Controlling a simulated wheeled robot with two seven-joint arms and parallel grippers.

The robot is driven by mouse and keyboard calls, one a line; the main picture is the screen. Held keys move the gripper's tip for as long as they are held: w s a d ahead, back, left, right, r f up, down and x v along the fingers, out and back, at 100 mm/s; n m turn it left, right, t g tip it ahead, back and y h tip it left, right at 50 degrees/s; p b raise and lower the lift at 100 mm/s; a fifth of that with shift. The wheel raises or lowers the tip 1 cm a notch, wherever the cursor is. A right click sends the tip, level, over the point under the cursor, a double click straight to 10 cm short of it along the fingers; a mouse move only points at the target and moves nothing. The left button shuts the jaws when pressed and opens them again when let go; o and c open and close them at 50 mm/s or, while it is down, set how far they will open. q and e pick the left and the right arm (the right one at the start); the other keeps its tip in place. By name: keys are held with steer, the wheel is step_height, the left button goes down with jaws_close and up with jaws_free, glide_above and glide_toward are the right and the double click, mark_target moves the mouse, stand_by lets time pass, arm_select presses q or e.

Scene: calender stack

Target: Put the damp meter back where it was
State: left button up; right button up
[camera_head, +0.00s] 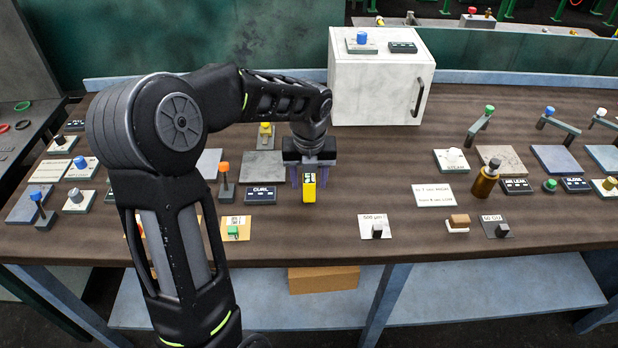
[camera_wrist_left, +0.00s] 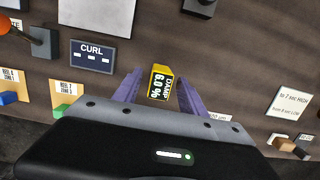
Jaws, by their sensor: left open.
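The damp meter (camera_head: 309,188) is a small yellow block with a dark display, on the brown bench near its middle. In the left wrist view the damp meter (camera_wrist_left: 160,84) reads "DAMP 6.0%". My left gripper (camera_head: 309,174) comes down over it from behind, with purple fingers open. In the left wrist view my left gripper (camera_wrist_left: 159,90) has one finger on each side of the meter, with visible gaps. I cannot tell whether the meter's base touches the bench. My right gripper is not in view.
A CURL display (camera_head: 260,195) stands just left of the meter. A white cabinet (camera_head: 380,85) stands behind. A white note card (camera_head: 433,195) and a brown bottle (camera_head: 486,180) are to the right. Bare bench (camera_head: 365,170) lies right of the meter. Levers and knobs crowd the left side.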

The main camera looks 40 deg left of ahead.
arm_select(q)
step_height(320, 180, up, 12)
steer(key=s+d, duration=0.1)
steer(key=shift+s, duration=0.2)
stand_by(0.4)
stand_by(1.4)
